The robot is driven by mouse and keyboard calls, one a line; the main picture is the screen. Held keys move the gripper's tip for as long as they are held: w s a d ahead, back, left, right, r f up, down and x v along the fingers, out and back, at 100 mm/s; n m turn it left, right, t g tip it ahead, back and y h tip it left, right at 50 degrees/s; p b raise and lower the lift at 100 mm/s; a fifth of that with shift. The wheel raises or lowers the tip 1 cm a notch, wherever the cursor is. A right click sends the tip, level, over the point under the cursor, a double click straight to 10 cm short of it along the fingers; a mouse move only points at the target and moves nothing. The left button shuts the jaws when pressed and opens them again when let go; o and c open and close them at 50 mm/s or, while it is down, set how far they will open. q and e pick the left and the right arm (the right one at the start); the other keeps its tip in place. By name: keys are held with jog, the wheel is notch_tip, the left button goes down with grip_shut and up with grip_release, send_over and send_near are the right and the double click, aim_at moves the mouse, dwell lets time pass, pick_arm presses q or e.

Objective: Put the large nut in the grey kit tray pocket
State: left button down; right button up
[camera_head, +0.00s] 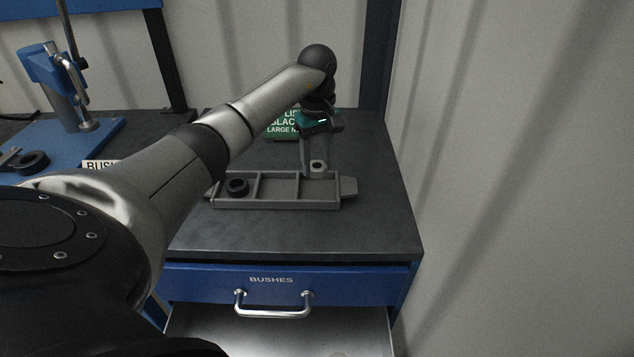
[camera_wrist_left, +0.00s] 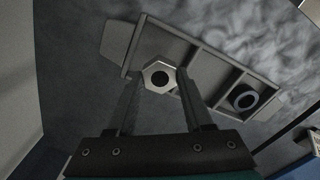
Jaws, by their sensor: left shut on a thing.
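The large nut (camera_head: 318,166) is a pale metal hexagon with a dark hole. My left gripper (camera_head: 317,163) is shut on it, and in the left wrist view the nut (camera_wrist_left: 159,77) sits between the two fingertips (camera_wrist_left: 160,84). The grey kit tray (camera_head: 271,204) lies on the dark bench top and has several pockets in a row. The nut is over the rightmost pocket in the head view; whether it touches the floor of that pocket I cannot tell. A black ring (camera_head: 237,186) lies in the leftmost pocket. My right gripper is not in view.
A green sign (camera_head: 284,124) stands behind the tray, partly hidden by my arm. An open blue drawer labelled BUSHES (camera_head: 272,281) is below the bench front. A blue press (camera_head: 62,85) stands at the left. A corrugated wall (camera_head: 510,150) rises at the right.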

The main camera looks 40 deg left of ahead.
aim_at(317, 191)
pick_arm(q)
jog(key=shift+f+b, duration=0.35)
jog(key=shift+f, duration=2.35)
jog(key=shift+f, duration=0.15)
jog(key=c, duration=0.6)
grip_release()
jog(key=shift+r, duration=0.2)
notch_tip(317, 191, up, 12)
jog(key=shift+f+p, duration=0.1)
jog(key=shift+p, duration=0.8)
